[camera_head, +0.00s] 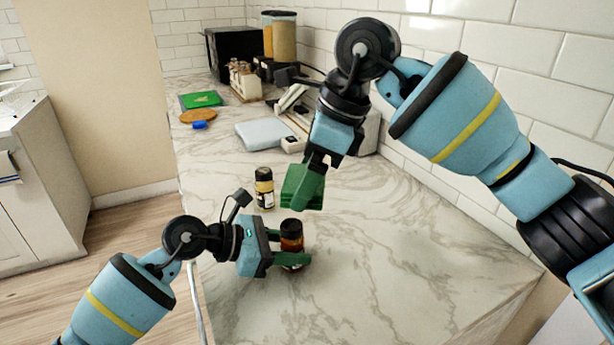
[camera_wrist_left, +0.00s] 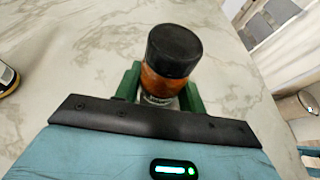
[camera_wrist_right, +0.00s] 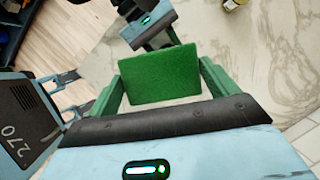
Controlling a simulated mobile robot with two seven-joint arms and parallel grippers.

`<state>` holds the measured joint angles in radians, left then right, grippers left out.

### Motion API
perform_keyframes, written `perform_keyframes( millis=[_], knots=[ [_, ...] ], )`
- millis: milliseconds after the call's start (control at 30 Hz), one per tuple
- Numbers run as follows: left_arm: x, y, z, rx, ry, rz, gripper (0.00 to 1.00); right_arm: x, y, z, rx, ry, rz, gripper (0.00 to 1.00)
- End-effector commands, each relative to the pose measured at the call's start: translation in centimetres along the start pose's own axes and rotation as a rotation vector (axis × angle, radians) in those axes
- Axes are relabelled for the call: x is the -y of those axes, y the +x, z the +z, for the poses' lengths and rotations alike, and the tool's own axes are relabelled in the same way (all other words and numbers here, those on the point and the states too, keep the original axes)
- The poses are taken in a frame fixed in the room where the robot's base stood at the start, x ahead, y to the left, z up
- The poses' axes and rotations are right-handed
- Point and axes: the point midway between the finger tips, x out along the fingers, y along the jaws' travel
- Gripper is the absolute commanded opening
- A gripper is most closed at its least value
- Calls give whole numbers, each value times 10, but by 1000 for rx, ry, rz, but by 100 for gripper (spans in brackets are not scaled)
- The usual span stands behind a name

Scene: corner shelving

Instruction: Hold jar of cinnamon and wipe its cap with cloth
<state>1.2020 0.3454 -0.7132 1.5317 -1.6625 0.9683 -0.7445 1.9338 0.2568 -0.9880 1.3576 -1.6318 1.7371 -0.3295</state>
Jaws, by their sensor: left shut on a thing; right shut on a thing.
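The jar of cinnamon (camera_head: 291,231), orange-brown with a black cap, is upright between the green fingers of my left gripper (camera_head: 290,258), low over or on the counter. In the left wrist view the jar (camera_wrist_left: 168,80) shows with its black cap clear of the fingers of that gripper (camera_wrist_left: 160,95). My right gripper (camera_head: 312,170) is shut on a green cloth (camera_head: 300,188), a flat, stiff-looking pad. The cloth (camera_wrist_right: 160,76) also shows in the right wrist view. It is above and beyond the jar, apart from the cap. Whether the jar's base touches the counter is unclear.
A second jar (camera_head: 264,187) with a dark cap stands behind my left gripper. A pale blue folded item (camera_head: 264,134), a green item (camera_head: 201,99), a brown round board (camera_head: 198,116) and appliances lie farther back. The marble counter (camera_head: 400,245) is clear at right.

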Motion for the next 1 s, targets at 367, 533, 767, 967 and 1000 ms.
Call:
perform_keyframes(
  millis=[367, 533, 767, 967, 1000],
  knots=[
    [0, 0, 0, 0, 0, 0, 66, 0, 0, 0, 0, -1, 0, 68],
    [0, 0, 0, 0, 0, 0, 66, 0, 0, 0, 0, -1, 0, 68],
    [-1, -11, 0, 0, 0, 1, 66, 0, 0, 0, 0, -1, 0, 68],
    [-1, -46, -1, -2, 0, 4, 66, 0, 0, 0, 0, -1, 0, 68],
    [-1, -54, -1, -1, 1, 3, 66, 0, 0, 0, 0, -1, 0, 68]
  ],
)
